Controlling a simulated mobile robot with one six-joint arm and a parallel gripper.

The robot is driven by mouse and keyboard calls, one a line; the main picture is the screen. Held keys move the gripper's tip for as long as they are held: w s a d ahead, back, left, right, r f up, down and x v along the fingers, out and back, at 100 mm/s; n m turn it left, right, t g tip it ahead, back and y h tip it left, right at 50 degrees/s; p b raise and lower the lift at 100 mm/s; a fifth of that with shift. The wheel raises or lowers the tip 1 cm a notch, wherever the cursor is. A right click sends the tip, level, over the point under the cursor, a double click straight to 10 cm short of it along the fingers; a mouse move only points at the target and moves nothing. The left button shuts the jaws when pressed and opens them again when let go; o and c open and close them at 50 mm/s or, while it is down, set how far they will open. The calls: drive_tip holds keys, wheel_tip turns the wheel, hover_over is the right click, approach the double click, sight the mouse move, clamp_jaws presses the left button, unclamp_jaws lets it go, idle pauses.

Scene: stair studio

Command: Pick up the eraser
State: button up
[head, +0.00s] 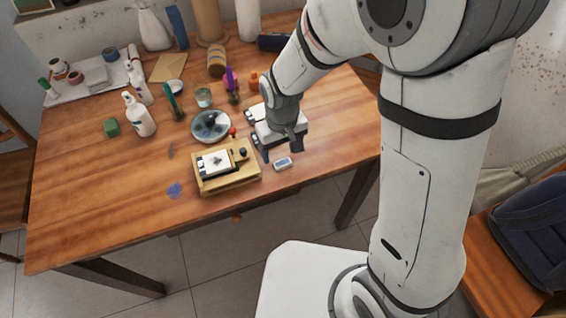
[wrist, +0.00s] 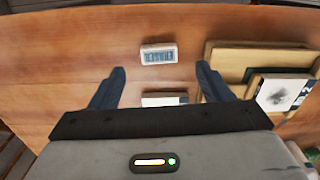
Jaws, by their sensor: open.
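The eraser (head: 283,163) is a small white block with a blue-grey top. It lies flat on the wooden table near its front edge, just right of a wooden box. In the wrist view the eraser (wrist: 159,54) lies just beyond my fingertips, roughly centred between them. My gripper (head: 281,155) points down and is open, just behind the eraser in the head view. Its two dark fingers also show in the wrist view (wrist: 160,68), apart and with nothing gripped. A second pale block (wrist: 165,100) lies between the fingers, partly hidden by my gripper body.
The wooden box (head: 228,180) with a small print on it stands close left of my gripper. A round dish (head: 211,126), a glass (head: 204,97) and a white bottle (head: 139,115) stand behind it. The table is clear to the right of the eraser.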

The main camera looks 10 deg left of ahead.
sight(282, 162)
wheel_tip(282, 162, down, 5)
drive_tip(key=shift+w+f, duration=0.15)
drive_tip(key=c, duration=1.1)
